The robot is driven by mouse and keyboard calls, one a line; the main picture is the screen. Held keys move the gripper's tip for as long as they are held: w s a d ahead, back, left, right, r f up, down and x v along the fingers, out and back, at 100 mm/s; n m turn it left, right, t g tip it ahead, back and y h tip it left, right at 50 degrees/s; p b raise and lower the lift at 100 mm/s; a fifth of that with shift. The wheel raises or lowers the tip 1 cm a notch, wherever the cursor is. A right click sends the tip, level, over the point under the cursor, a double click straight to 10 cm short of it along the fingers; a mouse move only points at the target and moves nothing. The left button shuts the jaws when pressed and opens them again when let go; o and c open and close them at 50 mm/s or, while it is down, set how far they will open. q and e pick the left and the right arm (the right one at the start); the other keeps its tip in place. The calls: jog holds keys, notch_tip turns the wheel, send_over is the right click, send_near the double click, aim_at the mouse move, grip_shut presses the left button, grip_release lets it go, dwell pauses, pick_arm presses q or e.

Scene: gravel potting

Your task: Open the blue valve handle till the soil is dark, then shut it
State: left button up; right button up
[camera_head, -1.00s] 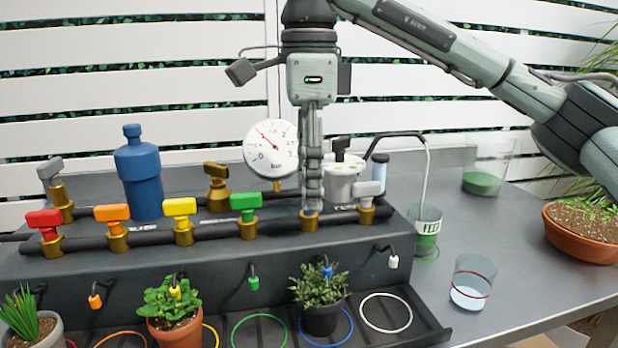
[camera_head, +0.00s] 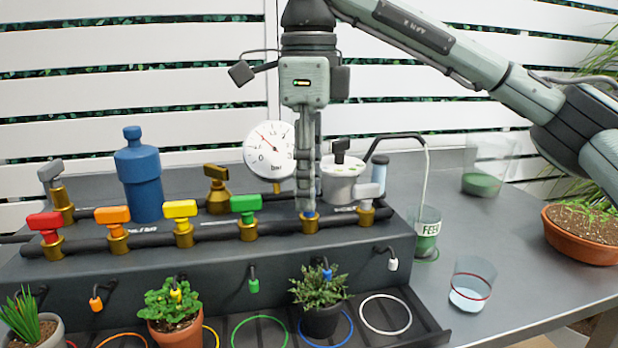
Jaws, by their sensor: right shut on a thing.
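My right gripper (camera_head: 308,205) points straight down at the blue valve (camera_head: 309,224), between the green and the white-grey valves. It is shut on the blue valve handle, which its fingers hide almost wholly; only a bit of blue shows above the brass body. I cannot tell which way the handle is turned. Below, the blue nozzle (camera_head: 327,274) hangs over a leafy plant in a dark pot (camera_head: 321,318), which stands in the blue ring (camera_head: 347,341). The leaves hide its soil, so its colour cannot be told. My left gripper is not in view.
Red (camera_head: 45,221), orange (camera_head: 112,215), yellow (camera_head: 180,209) and green (camera_head: 245,203) valve handles stand in a row to the left. A pressure gauge (camera_head: 270,150) is behind. A glass (camera_head: 471,284) and a feed cup (camera_head: 427,235) stand at right.

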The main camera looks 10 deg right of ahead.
jog(key=m, duration=1.3)
jog(key=shift+m, duration=0.3)
dwell(0.4)
jog(key=o, duration=1.2)
jog(key=shift+c, duration=0.2)
notch_tip(320, 180, up, 12)
